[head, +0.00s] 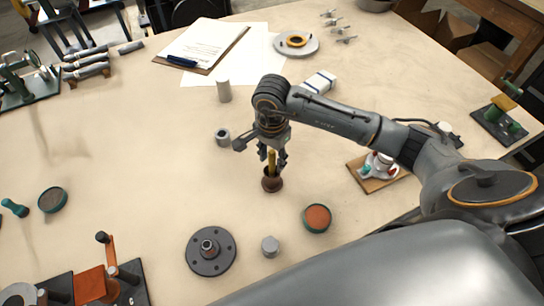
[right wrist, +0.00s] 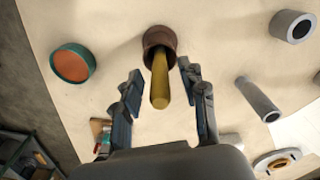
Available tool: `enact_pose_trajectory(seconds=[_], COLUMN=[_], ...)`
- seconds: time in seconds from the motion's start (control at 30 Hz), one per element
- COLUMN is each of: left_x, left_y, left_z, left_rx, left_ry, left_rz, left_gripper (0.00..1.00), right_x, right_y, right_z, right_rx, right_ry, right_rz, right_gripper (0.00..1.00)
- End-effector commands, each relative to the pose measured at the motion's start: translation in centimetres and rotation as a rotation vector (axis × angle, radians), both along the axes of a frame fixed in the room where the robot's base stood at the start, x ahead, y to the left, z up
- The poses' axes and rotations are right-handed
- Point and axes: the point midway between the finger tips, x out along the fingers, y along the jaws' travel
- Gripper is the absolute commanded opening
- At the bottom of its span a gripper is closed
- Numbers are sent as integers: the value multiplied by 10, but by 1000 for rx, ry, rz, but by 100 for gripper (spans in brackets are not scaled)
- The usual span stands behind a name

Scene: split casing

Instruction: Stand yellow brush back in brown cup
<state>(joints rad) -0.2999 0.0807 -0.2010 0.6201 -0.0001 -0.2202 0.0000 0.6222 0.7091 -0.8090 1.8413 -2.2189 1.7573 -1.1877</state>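The brown cup (head: 272,184) stands upright on the table in the middle of the head view; it also shows at the top of the right wrist view (right wrist: 152,36). The yellow brush (head: 272,158) stands in the cup with its handle up; its lower end is hidden inside. In the right wrist view the brush (right wrist: 160,82) points out of the cup towards the camera. My right gripper (head: 274,162) is above the cup, its fingers on either side of the handle. The right wrist view shows those fingers (right wrist: 163,95) open, with gaps beside the brush. My left gripper is out of view.
An orange-topped round dish (head: 317,217), a small grey cylinder (head: 270,246) and a dark flanged disc (head: 211,251) lie in front of the cup. A grey ring (head: 222,137) and a pale cylinder (head: 224,91) stand behind it.

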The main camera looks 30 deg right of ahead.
Motion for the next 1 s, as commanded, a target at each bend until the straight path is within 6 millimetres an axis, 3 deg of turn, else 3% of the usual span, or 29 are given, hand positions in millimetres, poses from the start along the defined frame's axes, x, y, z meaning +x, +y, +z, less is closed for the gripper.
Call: enact_pose_trajectory(seconds=[0.37, 0.8, 1.0], left_x=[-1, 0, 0], left_y=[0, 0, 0], left_z=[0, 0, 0], left_rx=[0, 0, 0], left_ry=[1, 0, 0], left_rz=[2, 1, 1], left_gripper=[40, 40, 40], right_x=[1, 1, 0], right_y=[0, 0, 0], right_z=[9, 94, 116], right_rx=[-1, -1, -1], right_ry=[-3, -5, -1], right_rz=[0, 0, -1], right_gripper=[43, 43, 43])
